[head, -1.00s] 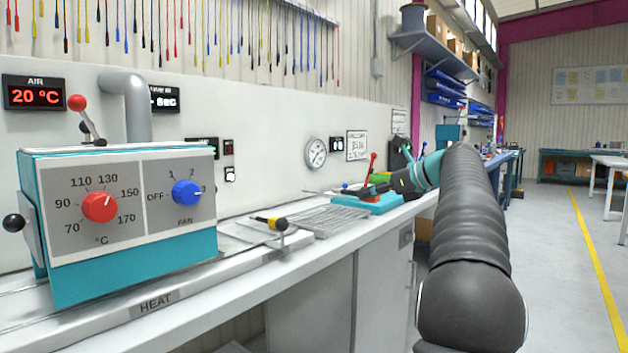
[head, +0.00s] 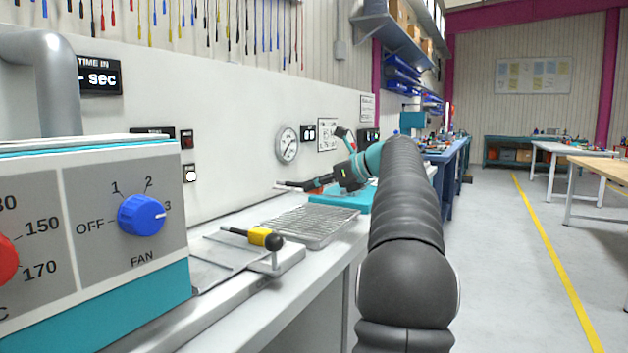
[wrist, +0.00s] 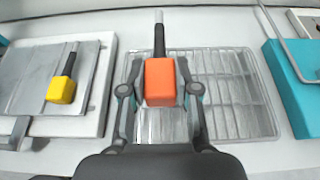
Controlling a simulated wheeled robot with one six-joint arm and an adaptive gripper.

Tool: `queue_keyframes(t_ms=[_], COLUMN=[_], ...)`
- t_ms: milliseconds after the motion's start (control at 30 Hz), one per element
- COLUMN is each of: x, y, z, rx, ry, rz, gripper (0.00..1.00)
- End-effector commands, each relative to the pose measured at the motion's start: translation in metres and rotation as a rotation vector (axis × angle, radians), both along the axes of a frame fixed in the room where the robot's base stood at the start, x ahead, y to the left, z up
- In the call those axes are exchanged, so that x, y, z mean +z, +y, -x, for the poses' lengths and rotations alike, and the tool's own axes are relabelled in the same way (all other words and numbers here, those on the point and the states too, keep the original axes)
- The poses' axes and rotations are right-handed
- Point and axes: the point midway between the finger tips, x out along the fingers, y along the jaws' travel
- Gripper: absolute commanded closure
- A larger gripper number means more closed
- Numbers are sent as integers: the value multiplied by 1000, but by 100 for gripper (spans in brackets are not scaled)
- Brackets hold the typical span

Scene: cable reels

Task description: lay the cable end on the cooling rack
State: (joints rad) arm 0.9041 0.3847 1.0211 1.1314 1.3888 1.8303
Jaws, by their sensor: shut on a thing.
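My gripper (wrist: 160,92) is shut on an orange cable end (wrist: 160,82) with a black sleeve and a thin grey tip pointing away from me. In the wrist view the cable end shows in front of the left part of the wire cooling rack (wrist: 238,95). In the head view my gripper (head: 322,184) holds the cable end (head: 292,185) roughly level above the far side of the rack (head: 300,236). A gap shows between them. The rack lies flat on the bench and looks empty.
A yellow cable end (head: 258,238) with a black sleeve lies on a metal plate left of the rack. A teal heater box (head: 150,290) with knobs stands at the near left. A teal base (head: 350,203) sits right of the rack. The wall is close behind.

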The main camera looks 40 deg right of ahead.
Motion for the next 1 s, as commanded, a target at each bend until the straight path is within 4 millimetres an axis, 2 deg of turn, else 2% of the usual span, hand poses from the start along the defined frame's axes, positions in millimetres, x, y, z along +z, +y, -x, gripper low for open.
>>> queue_keyframes(t_ms=[200, 433, 600, 1000], x=[-29, -48, -53, -50], y=[-2, -3, -3, -3], z=[1, 2, 2, 3], rx=[-3, -5, -5, -5], ry=[0, 0, 0, 0], rz=[0, 1, 0, 0], gripper=[100, 100, 100, 100])
